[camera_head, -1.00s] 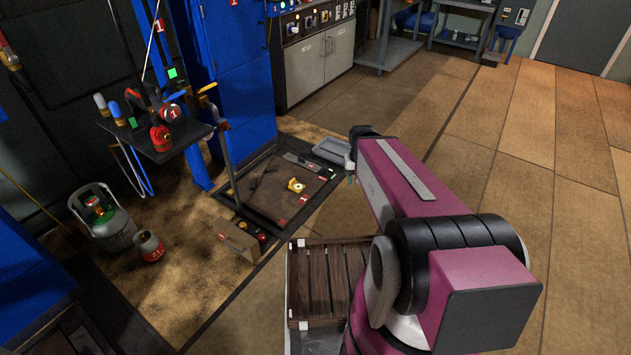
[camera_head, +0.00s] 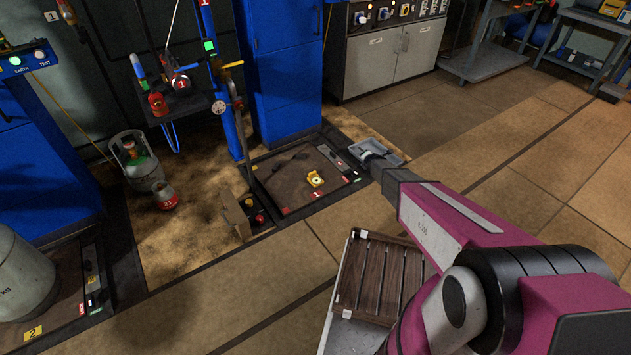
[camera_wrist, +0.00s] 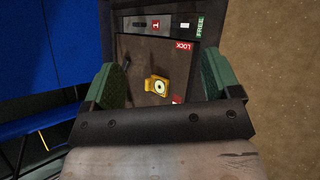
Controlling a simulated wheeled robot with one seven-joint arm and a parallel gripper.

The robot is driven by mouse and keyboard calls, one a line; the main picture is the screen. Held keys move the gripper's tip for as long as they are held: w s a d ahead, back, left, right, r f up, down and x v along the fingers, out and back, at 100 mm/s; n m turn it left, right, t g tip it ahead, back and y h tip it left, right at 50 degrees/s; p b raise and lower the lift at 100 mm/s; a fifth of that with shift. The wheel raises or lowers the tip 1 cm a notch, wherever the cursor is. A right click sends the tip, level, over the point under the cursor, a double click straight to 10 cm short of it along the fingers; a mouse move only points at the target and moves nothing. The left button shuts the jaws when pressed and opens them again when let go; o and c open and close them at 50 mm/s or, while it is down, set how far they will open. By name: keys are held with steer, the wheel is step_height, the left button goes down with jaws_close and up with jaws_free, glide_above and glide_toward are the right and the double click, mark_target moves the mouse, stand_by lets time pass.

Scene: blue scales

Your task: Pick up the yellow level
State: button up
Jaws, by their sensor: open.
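The yellow level (camera_head: 315,180) is a small yellow piece with a pale round face. It lies on the dark brown platform of a floor scale (camera_head: 290,197), left of my arm's end in the head view. In the wrist view the level (camera_wrist: 157,86) lies beyond my gripper (camera_wrist: 158,82), between its two green fingers in the picture. The gripper is open and empty, with its fingers wide apart. It is apart from the level. My gripper's fingers are not clear in the head view.
A wooden slatted crate (camera_head: 380,280) is under my arm. A cardboard box (camera_head: 236,214) stands at the scale's left, with a blue post and cabinet (camera_head: 285,65) behind. Open floor lies right.

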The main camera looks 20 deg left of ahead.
steer(key=w+a+f+n+y, duration=0.35)
steer(key=a+f+n, duration=0.45)
steer(key=a+f, duration=0.3)
steer(key=n+g+y, duration=0.2)
steer(key=n+y, duration=0.3)
steer(key=n, duration=0.5)
glide_toward(313, 173)
steer(key=shift+w+a+f, duration=0.1)
steer(key=shift+a, duration=0.1)
steer(key=x, duration=1)
steer(key=shift+w+f, duration=0.15)
steer(key=shift+f, duration=0.05)
steer(key=shift+m+t+h, duration=0.25)
steer(key=shift+m+t, duration=0.05)
steer(key=c, duration=1)
steer(key=shift+r, duration=0.1)
steer(key=shift+c, duration=0.2)
